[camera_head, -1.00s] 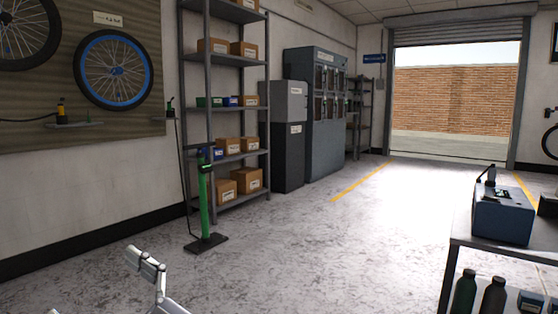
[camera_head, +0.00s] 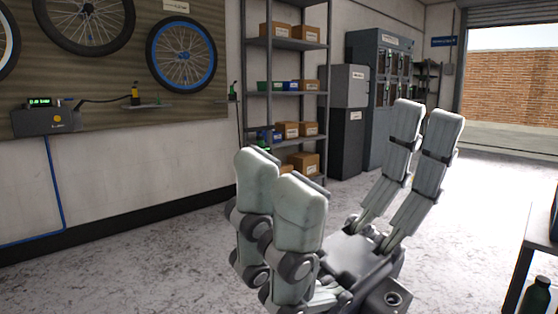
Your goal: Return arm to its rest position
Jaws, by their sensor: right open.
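My right gripper (camera_head: 350,150) fills the lower middle of the head view, close to the camera. Its pale grey fingers point upward and stand wide apart. Nothing is between them, so it is open and empty. Its dark palm shows at the bottom. The gripper hides part of the floor and the lower shelf area behind it. My left gripper is not in view.
A metal shelf (camera_head: 326,100) with boxes stands along the wall, with cabinets (camera_head: 348,135) beyond it. Bike wheels (camera_head: 182,54) and a small pump device (camera_head: 45,120) are on the wall panel. A table (camera_head: 540,228) is at the right edge. The floor (camera_head: 130,270) at left is clear.

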